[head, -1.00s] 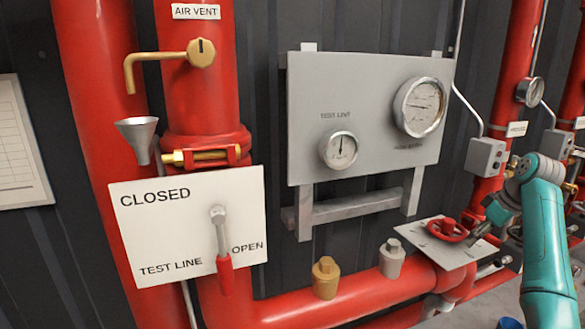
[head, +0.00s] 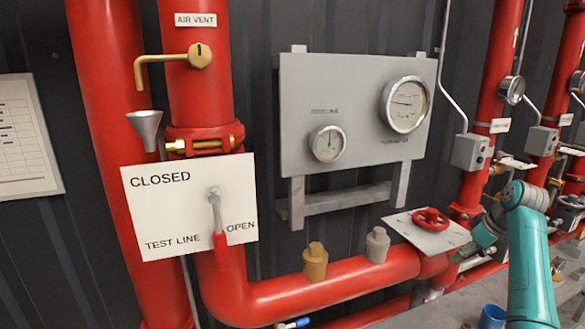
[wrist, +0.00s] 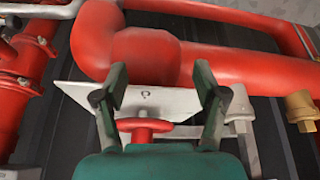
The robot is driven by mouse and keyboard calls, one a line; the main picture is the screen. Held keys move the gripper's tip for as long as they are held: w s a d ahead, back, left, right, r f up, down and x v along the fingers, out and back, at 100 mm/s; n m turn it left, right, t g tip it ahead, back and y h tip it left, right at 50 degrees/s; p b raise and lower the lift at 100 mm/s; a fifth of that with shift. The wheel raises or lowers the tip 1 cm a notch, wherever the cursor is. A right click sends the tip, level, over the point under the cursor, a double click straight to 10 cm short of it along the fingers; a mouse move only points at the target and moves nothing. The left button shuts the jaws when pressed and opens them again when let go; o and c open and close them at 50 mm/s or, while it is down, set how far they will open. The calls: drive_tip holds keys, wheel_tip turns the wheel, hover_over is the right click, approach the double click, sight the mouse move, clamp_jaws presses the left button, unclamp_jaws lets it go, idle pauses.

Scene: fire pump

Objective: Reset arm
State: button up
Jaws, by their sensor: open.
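My teal arm (head: 530,255) stands at the right in the head view, bent at the elbow. My gripper (wrist: 160,85) is open, with its two dark green fingers spread in the wrist view. A red handwheel (wrist: 145,127) shows between and beyond the fingers, with nothing gripped. In the head view, the same handwheel (head: 430,219) sits on a tilted light plate (head: 425,238), to the left of my arm. My gripper is near the plate's right side there, its fingertips hard to make out. The test line lever (head: 217,225) hangs down, its red handle beside the word OPEN.
A thick red pipe (head: 330,270) runs along the bottom and also fills the top of the wrist view (wrist: 225,65). A grey gauge panel (head: 360,110), a grey switch box (head: 470,152) and more red pipes surround the arm. A blue container (head: 492,317) stands below.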

drive_tip(key=s+a+f+m+t, duration=0.1)
drive_tip(key=s+a+f, duration=0.15)
drive_tip(key=f, duration=0.65)
drive_tip(key=s+a+f+m+t+h, duration=0.15)
drive_tip(key=a+f, duration=0.25)
drive_tip(key=f, duration=0.4)
drive_tip(key=s+a+f, duration=0.2)
drive_tip(key=a+f, duration=0.2)
drive_tip(key=f, duration=0.5)
drive_tip(key=s+a+f+m+t+h, duration=0.1)
drive_tip(key=s+a+f, duration=0.45)
drive_tip(key=s, duration=0.35)
drive_tip(key=s+a+f+m+t, duration=0.1)
drive_tip(key=s+a+f, duration=0.3)
drive_tip(key=s+f, duration=0.4)
drive_tip(key=s+a+r+m+t, duration=0.1)
drive_tip(key=s+a+r, duration=0.15)
drive_tip(key=s, duration=0.85)
drive_tip(key=s+a+r+t, duration=0.2)
drive_tip(key=s+a, duration=0.2)
drive_tip(key=s, duration=0.7)
drive_tip(key=s+a+r+t, duration=0.2)
drive_tip(key=s+r+t, duration=0.1)
drive_tip(key=s+r, duration=1.5)
drive_tip(key=shift+a+r+m, duration=0.25)
drive_tip(key=shift+r+m, duration=0.1)
drive_tip(key=shift+r, duration=0.6)
